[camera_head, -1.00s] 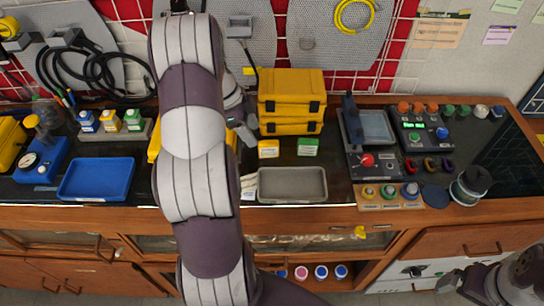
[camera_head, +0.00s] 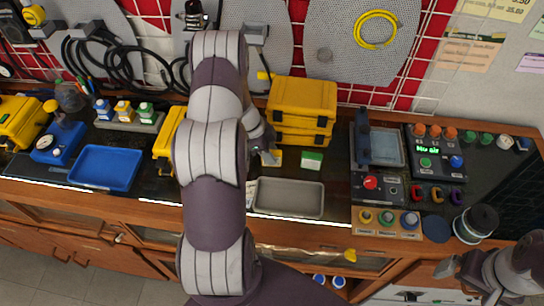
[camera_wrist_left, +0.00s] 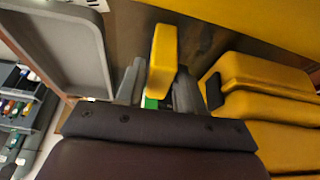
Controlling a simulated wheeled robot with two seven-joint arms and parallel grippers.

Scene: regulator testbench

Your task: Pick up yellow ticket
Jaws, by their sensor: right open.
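The yellow ticket (camera_head: 278,157) is a small yellow block on the dark bench, just left of a green ticket (camera_head: 311,161). In the head view my left gripper (camera_head: 268,156) is at its left side and partly covers it. In the left wrist view the yellow ticket (camera_wrist_left: 163,58) stands between the two fingers of my left gripper (camera_wrist_left: 158,88). The fingers are apart, one on each side of it; whether they touch it is unclear. A bit of green (camera_wrist_left: 151,103) shows behind. My right gripper (camera_head: 447,270) is open and empty at the lower right, away from the tickets.
A stack of yellow cases (camera_head: 301,100) stands close behind the tickets. A grey tray (camera_head: 289,198) lies in front of them. Another yellow case (camera_head: 168,140) is to the left, beside my left arm. A control panel (camera_head: 433,152) stands at the right, a blue tray (camera_head: 105,168) at the left.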

